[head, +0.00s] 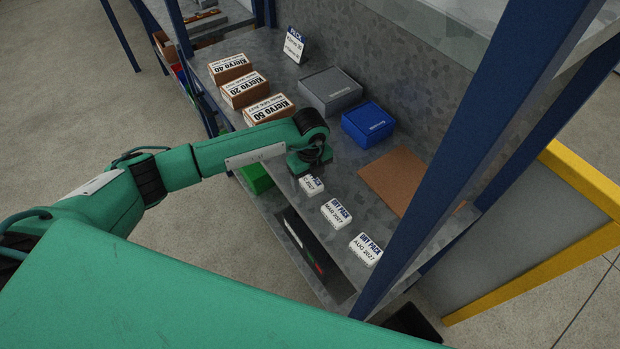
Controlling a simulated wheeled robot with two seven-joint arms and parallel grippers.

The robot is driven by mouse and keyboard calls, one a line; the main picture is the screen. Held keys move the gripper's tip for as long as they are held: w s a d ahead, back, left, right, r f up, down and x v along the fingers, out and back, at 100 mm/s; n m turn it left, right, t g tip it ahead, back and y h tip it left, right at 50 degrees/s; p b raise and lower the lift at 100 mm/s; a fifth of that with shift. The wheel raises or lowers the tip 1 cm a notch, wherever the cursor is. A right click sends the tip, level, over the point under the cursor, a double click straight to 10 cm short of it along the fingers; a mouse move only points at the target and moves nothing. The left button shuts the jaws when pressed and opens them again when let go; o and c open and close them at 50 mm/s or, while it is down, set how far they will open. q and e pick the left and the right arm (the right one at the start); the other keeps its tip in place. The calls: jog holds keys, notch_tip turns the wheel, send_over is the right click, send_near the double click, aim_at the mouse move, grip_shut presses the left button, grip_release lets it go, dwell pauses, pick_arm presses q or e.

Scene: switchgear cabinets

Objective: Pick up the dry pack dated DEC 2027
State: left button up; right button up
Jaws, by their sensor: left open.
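Three small white dry packs lie in a row along the front edge of the shelf. The farthest dry pack (312,186) is partly hidden by my left gripper; only the end of its date, which looks like "C 2027", shows. The middle dry pack (336,213) reads MAR 2027. The nearest dry pack (365,249) reads AUG 2027. My left gripper (308,166) is open and points down just behind and above the farthest pack. Its fingertips are hard to make out, and I cannot tell whether they touch the pack. My right gripper is not in view.
On the same shelf (345,180) stand several Klervo boxes (245,90), a grey box (330,90), a blue box (368,124), a brown mat (394,180) and a PACK sign (294,45). A blue post (450,170) rises at the right. A green box (256,178) sits below.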

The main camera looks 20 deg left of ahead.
pick_arm(q)
jog(key=shift+f, duration=0.2)
jog(key=c, duration=1.1)
jog(key=shift+r, duration=0.15)
